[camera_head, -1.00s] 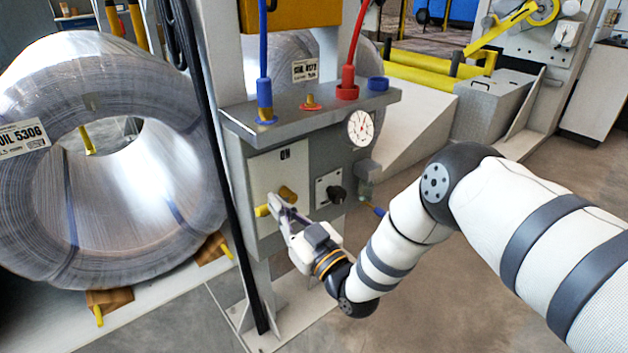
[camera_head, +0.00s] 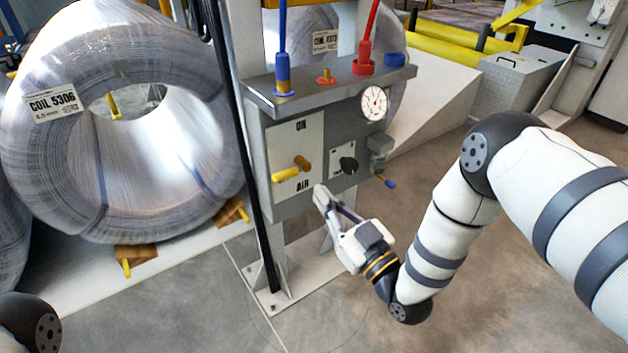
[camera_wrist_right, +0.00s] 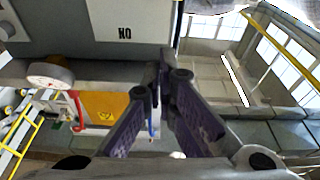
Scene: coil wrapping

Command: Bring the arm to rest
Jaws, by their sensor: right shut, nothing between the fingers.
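My right arm (camera_head: 455,210) comes in from the right in the head view. Its gripper (camera_head: 320,193) is shut and empty, just below and right of the yellow lever (camera_head: 290,171) on the grey control box (camera_head: 320,130), apart from the lever. The lever lies roughly level between the words ON and AIR. In the right wrist view the closed fingers (camera_wrist_right: 165,75) meet in front of the camera, with the white ON plate (camera_wrist_right: 130,20) above. Of my left arm only a dark joint shows at the lower left; its gripper is out of view.
A wrapped wire coil (camera_head: 205,110) labelled COIL 5306 sits at the left on a pale base. A post with a black cable (camera_head: 245,170) stands beside it. Blue (camera_head: 283,40) and red hoses (camera_head: 369,40) enter the box top. Open floor (camera_head: 350,320) lies below the gripper.

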